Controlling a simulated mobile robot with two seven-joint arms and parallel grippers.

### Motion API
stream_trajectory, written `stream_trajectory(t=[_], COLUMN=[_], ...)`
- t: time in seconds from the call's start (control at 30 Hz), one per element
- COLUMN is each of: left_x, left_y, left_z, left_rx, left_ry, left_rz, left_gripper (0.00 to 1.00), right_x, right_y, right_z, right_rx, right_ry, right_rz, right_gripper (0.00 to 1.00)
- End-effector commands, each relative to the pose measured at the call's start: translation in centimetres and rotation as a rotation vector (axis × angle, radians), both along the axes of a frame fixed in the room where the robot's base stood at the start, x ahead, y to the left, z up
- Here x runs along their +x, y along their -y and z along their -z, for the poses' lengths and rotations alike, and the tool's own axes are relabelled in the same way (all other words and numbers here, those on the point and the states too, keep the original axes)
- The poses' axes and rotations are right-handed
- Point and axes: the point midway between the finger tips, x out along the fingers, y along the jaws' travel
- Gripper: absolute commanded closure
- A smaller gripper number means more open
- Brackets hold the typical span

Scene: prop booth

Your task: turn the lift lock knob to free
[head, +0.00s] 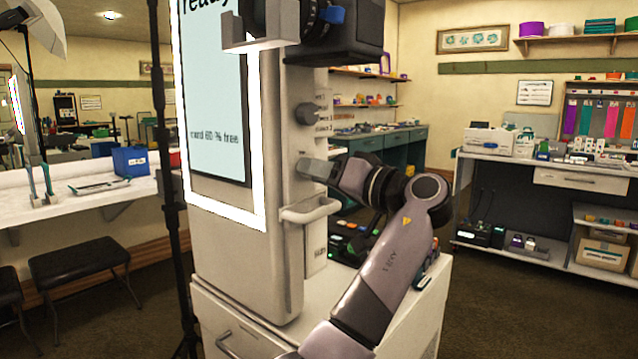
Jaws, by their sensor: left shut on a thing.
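A tall white booth machine (242,245) stands in the middle of the head view, with a lit screen on its front and controls on its narrow right side. My left gripper (306,168) is against that side, above a curved handle (311,211). It is shut on a small part there, which appears to be the lift lock knob; the jaws hide it, so its setting cannot be read. A separate grey knob (307,114) sits higher on the same side, apart from the gripper, with small unreadable labels beside it. My right gripper is not in view.
A camera (335,32) on a bracket juts out above the knobs. The machine stands on a white cabinet (420,300) carrying a dark device with green lights (345,248). A black stand pole (165,150) is close on the left. Open floor lies to the right.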

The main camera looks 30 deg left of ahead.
Motion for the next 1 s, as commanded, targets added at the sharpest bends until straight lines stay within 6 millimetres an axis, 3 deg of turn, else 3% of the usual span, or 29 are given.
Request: stream_trajectory(t=[0.77,0.8,0.83,1.0], left_x=[0.03,0.03,0.03,0.02], left_y=[-0.09,-0.09,-0.09,-0.05], left_z=[-0.17,-0.17,-0.17,-0.11], left_rx=[-0.004,-0.004,-0.004,-0.005], left_ry=[0.097,0.097,0.097,0.095], left_rz=[0.001,0.001,0.001,0.0], left_gripper=[0.99,0.56,0.46,0.43], right_x=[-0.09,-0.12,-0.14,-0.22], right_y=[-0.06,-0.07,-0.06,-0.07], right_z=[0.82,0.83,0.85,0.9], right_rx=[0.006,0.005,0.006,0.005], right_ry=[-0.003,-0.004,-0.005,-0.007], right_rz=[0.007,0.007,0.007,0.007], right_gripper=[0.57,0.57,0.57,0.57])
